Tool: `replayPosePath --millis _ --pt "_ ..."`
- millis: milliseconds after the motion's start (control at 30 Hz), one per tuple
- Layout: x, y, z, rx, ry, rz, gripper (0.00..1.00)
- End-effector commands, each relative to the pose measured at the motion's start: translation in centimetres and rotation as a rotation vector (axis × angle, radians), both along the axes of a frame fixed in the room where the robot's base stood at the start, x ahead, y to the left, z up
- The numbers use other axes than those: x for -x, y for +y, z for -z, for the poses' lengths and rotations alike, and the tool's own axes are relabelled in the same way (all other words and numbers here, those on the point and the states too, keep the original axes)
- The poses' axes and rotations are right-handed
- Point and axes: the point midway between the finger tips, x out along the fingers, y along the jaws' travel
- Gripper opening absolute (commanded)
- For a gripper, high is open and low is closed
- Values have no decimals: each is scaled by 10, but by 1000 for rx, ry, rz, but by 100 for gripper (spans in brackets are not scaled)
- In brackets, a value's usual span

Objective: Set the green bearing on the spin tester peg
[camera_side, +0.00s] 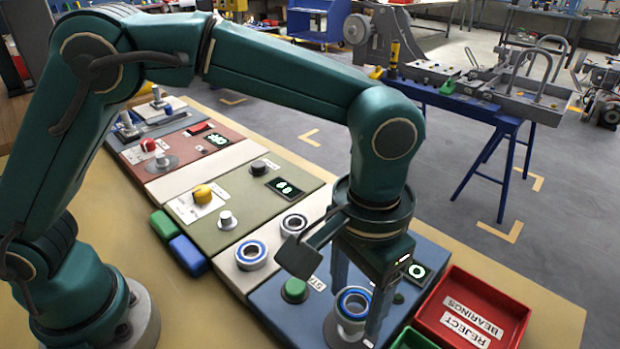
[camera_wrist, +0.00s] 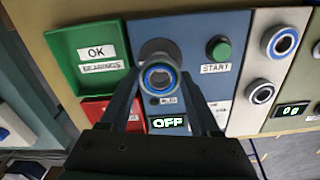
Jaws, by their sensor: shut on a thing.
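My gripper (camera_side: 358,296) points down over the blue spin tester panel (camera_side: 268,298) and is shut on a bearing (camera_side: 352,304). The bearing is a metal ring with a blue seal; I see no green on it. In the wrist view the held bearing (camera_wrist: 158,77) sits between the two fingertips (camera_wrist: 160,84), partly covering the tester's round grey base (camera_wrist: 158,48). The base (camera_side: 335,335) also shows beneath the bearing in the side view. The peg is hidden, and I cannot tell whether the bearing is around it or above it.
A green START button (camera_side: 294,290) stands left of my gripper. Two other bearings, one blue-sealed (camera_side: 251,254) and one dark (camera_side: 294,224), sit on the white strip. A red reject tray (camera_side: 433,317) and a green OK tray (camera_wrist: 65,68) adjoin the panel. The wrist view's display (camera_wrist: 168,123) reads OFF.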

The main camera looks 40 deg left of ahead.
Motion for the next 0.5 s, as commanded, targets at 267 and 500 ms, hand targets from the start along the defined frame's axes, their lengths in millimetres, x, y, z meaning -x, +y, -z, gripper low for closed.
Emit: replayPosePath --millis 267,500 --pt "0 0 21 -1 2 0 0" --pt "0 0 34 -1 2 0 0"
